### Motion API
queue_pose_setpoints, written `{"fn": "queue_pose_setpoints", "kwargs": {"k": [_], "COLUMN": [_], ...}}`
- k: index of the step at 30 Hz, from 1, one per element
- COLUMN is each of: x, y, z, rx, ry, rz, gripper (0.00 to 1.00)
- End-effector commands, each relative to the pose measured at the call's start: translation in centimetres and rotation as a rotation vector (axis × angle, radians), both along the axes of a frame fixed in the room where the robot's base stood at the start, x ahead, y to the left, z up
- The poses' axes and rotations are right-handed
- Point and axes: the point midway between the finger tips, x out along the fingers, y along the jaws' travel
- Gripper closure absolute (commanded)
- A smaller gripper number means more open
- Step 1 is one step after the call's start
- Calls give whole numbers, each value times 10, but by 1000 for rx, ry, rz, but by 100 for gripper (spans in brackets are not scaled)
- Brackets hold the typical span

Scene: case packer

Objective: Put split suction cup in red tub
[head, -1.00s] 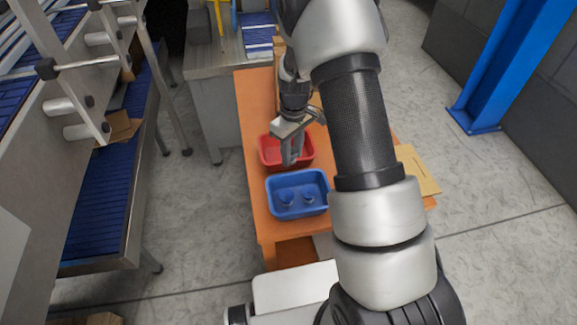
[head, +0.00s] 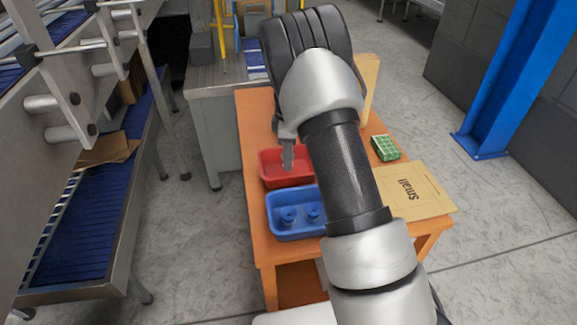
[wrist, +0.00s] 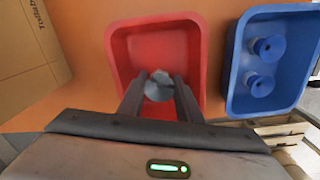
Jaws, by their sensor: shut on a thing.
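The red tub (head: 268,180) stands on the orange table, behind the blue tub; it also shows in the wrist view (wrist: 122,48). My gripper (head: 288,166) points down over the red tub, and my arm covers part of the view of it. In the wrist view my gripper's fingers (wrist: 160,94) are shut on a small grey round thing, which looks like the suction cup (wrist: 158,84). It is within the tub's outline; I cannot tell its height above the floor. A split in it is too small to make out.
The blue tub (head: 271,229) holds two blue suction cups (head: 289,216). A conveyor frame (head: 85,215) stands at the left.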

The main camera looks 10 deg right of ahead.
Motion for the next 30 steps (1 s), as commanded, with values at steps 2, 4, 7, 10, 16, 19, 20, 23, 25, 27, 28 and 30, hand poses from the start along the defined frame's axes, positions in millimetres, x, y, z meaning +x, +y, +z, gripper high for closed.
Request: {"fn": "queue_pose_setpoints", "kwargs": {"k": [2,4,7,10,16,19,20,23,25,27,28,30], "x": [-1,-1,0,0,0,0,0,0,0,0,0,0], "y": [0,0,0,0,0,0,0,0,0,0,0,0], "z": [-13,-24,-31,-30,-34,-33,-33,-33,-33,-33,-32,-29], "rx": [0,0,0,1,0,0,0,0,0,0,0,0], "ry": [2,3,0,-1,0,0,0,0,0,0,0,0], "rz": [0,0,-1,-1,-1,-1,-1,-1,-1,-1,-1,-1], "gripper": [90,90,90,90,90,55,50,50,50,50,50,50]}}
